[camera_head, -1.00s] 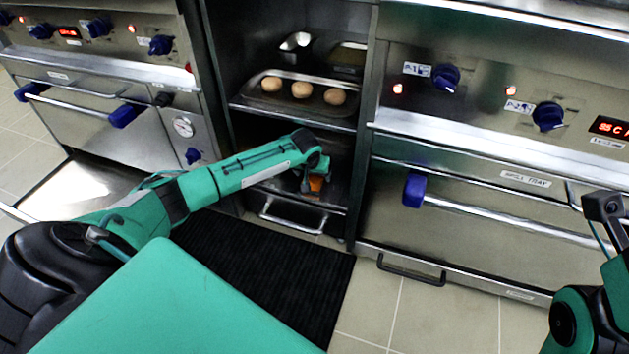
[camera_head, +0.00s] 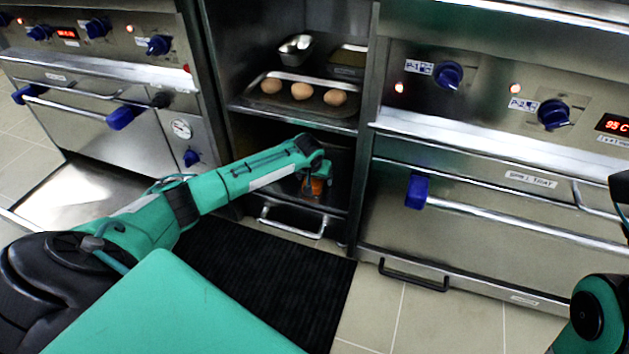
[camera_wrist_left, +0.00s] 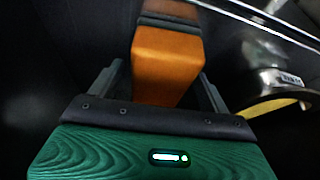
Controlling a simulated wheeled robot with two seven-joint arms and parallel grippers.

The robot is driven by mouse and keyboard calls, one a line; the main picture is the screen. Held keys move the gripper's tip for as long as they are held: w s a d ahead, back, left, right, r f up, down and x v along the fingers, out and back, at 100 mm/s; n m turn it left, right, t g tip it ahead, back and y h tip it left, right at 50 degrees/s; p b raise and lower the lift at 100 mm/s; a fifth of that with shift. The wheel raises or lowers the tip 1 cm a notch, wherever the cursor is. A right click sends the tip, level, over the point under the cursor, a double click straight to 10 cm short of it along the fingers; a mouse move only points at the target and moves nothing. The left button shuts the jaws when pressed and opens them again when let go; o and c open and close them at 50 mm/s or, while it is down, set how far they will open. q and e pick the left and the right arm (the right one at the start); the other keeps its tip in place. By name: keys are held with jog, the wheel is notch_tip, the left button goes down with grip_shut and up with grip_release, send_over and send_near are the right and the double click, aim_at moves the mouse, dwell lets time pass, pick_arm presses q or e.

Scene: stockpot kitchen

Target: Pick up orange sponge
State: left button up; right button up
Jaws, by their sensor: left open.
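My left gripper (camera_wrist_left: 158,92) is open, with one dark finger on each side of the sponge's near end. In the head view the left gripper (camera_head: 312,184) reaches into that compartment, and its wrist partly hides the sponge. I cannot tell whether the fingers touch it. My right gripper is not clearly in view; only parts of that arm show at the right edge.
A metal vessel (camera_wrist_left: 265,75) with a label and something yellow is right of the sponge. Above my left wrist, a shelf holds a tray (camera_head: 268,101) with three round brown items. Ovens flank the cabinet. A drawer handle (camera_head: 291,228) is below the compartment.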

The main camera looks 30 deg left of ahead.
pick_arm(q)
jog(key=shift+f+p, duration=0.2)
jog(key=shift+p, duration=0.1)
dwell(0.4)
jog(key=shift+c, duration=0.4)
jog(key=c, duration=1)
